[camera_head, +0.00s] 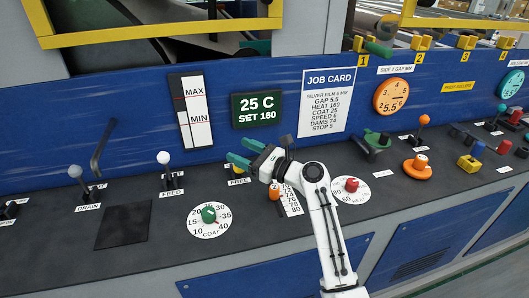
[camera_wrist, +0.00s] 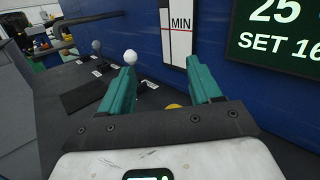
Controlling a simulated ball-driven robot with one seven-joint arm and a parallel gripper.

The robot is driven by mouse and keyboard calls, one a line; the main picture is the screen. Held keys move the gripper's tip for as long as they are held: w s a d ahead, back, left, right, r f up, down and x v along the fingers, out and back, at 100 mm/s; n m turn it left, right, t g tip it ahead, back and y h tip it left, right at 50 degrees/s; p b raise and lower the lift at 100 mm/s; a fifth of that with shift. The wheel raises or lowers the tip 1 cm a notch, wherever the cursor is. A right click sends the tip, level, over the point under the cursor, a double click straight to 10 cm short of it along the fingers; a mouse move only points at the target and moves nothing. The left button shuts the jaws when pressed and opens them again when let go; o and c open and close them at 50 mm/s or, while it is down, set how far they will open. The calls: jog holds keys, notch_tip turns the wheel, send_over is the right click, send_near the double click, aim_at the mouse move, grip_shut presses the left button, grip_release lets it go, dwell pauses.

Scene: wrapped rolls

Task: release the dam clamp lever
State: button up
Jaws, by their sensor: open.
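My gripper (camera_head: 240,152) reaches in from the right, over the console beside the FREE label (camera_head: 237,182). Its two teal fingers are apart and empty; in the wrist view the gap between them (camera_wrist: 158,85) points toward the blue panel and the white-ball lever. A yellow rounded top (camera_wrist: 172,106) shows low between the fingers, partly hidden by the gripper's dark crossbar. It may be the knob of a lever at the FREE label, but my gripper covers that spot in the head view. I cannot read a dam clamp label.
A white-ball FEED lever (camera_head: 164,160) and grey-ball DRAIN lever (camera_head: 80,174) stand left. The job card (camera_head: 326,102) hangs behind.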

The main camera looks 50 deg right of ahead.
jog(key=s+a+r, duration=0.2)
jog(key=s+r, duration=0.4)
jog(key=s, duration=0.4)
jog(key=shift+s+a, duration=0.15)
jog(key=shift+a, duration=0.15)
